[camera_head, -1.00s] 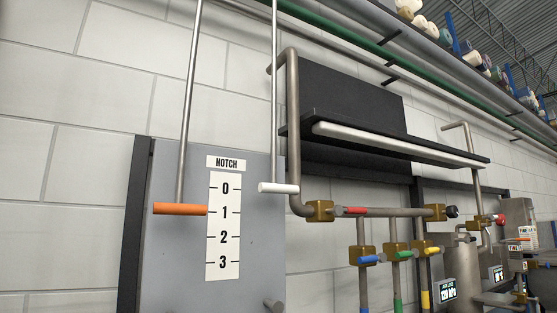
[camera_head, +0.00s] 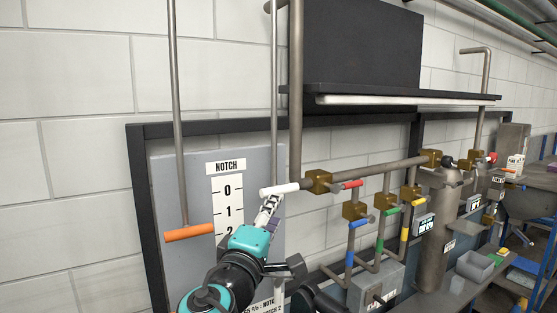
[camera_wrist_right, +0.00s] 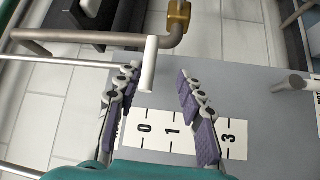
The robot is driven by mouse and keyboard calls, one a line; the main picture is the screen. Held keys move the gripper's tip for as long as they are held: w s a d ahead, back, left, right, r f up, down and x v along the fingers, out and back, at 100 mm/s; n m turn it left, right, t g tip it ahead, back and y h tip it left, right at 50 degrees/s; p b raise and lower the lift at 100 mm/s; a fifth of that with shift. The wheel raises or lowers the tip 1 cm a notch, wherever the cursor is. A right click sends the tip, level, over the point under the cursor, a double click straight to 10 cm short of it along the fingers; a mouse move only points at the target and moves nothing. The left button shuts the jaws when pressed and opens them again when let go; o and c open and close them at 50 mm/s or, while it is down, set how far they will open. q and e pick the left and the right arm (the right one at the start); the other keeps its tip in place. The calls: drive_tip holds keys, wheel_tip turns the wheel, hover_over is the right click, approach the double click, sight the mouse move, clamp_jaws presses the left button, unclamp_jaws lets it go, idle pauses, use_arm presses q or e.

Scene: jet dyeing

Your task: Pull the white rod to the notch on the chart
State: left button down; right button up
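The white rod handle (camera_head: 279,189) is a short crossbar on a thin vertical rod (camera_head: 274,90), right of the NOTCH chart (camera_head: 227,168). In the head view it sits near the level of the 0 mark. My right gripper (camera_head: 268,207) is just below it. In the right wrist view, the right gripper (camera_wrist_right: 158,76) is open, its purple-padded fingers apart, with the white handle (camera_wrist_right: 149,65) near the fingertips, toward the left finger. I cannot tell whether they touch. The chart (camera_wrist_right: 190,134) lies beyond the fingers. My arm hides the lower marks in the head view. My left gripper is not in view.
An orange handle (camera_head: 188,232) hangs left of the chart. Brown pipes with brass valves (camera_head: 318,182) and coloured levers stand close to the right. A dark shelf (camera_head: 400,92) juts out above. A grey peg (camera_wrist_right: 292,83) sticks out of the board.

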sight(279, 191)
drive_tip(key=x, duration=0.2)
drive_tip(key=r+p+x, duration=0.1)
drive_tip(key=x, duration=0.2)
drive_tip(key=p+x, duration=0.1)
drive_tip(key=x, duration=0.1)
drive_tip(key=shift+w+a+r, duration=0.3)
drive_tip(key=shift+w+r, duration=0.1)
clamp_jaws()
drive_tip(key=shift+f, duration=0.1)
